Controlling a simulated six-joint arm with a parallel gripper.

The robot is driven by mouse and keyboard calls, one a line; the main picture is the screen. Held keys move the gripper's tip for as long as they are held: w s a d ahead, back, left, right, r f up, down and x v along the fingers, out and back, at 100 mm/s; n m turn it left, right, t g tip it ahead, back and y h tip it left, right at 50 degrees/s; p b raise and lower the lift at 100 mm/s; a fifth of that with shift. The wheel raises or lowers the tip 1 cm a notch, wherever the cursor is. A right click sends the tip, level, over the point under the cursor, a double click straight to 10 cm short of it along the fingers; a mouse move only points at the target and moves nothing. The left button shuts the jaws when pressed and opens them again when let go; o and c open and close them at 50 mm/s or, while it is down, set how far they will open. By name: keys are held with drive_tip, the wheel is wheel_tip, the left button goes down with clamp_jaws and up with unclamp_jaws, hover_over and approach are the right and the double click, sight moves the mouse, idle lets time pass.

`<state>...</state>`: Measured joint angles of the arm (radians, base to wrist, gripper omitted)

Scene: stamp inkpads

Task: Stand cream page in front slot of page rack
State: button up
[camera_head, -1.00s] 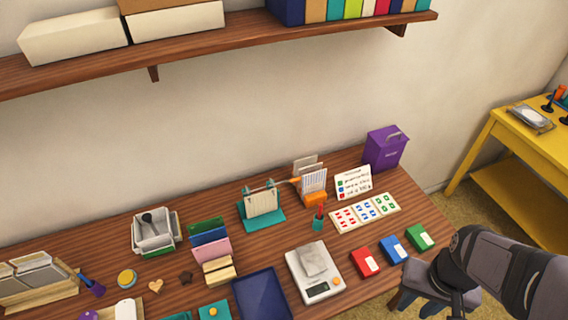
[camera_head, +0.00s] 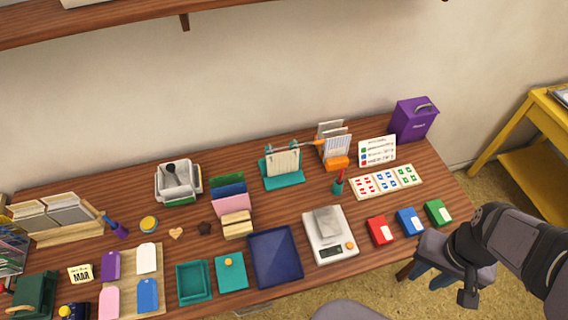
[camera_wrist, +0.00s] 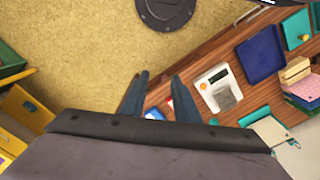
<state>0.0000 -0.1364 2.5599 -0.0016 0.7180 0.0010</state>
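A cream page (camera_head: 283,163) stands on a teal stand (camera_head: 283,182) at the back middle of the desk; it also shows in the wrist view (camera_wrist: 272,132). My gripper (camera_head: 430,272) is beyond the desk's front right edge, well away from both. In the wrist view my gripper (camera_wrist: 160,97) has its fingers apart with nothing between them.
A scale (camera_head: 329,236) and a blue tray (camera_head: 275,257) lie at the front middle. Red (camera_head: 380,231), blue (camera_head: 410,221) and green (camera_head: 438,212) pads line the right front. A purple bin (camera_head: 414,120) stands at the back right. Bare wood separates the stand and scale.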

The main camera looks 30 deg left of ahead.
drive_tip(key=shift+c, duration=1.2)
drive_tip(key=s+a+f+n+g+h+p, duration=0.1)
drive_tip(key=s+a+f+n+g+p, duration=0.3)
drive_tip(key=a, duration=0.4)
drive_tip(key=w+a+f+n+t, duration=0.1)
drive_tip(key=w+a+f+n, duration=0.15)
drive_tip(key=a, duration=0.45)
drive_tip(key=w+a+f+n+t, duration=0.1)
drive_tip(key=w+a+f+n, duration=0.1)
drive_tip(key=w+a, duration=0.35)
drive_tip(key=w+a+f+n+t, duration=0.1)
drive_tip(key=w+a+f+n, duration=0.15)
drive_tip(key=a, duration=0.65)
drive_tip(key=w+a+r+n+t+y, duration=0.1)
drive_tip(key=w+a+r+n, duration=0.3)
drive_tip(key=w+a+n, duration=0.2)
drive_tip(key=w+a+r+n+t+y, duration=0.2)
drive_tip(key=w+a+r+n, duration=0.3)
drive_tip(key=w+a+n, duration=0.2)
drive_tip(key=a+n, duration=0.2)
drive_tip(key=n, duration=0.1)
drive_tip(key=shift+a+r+t+y, duration=0.15)
drive_tip(key=shift+r+t+y, duration=0.15)
drive_tip(key=shift+f, duration=0.1)
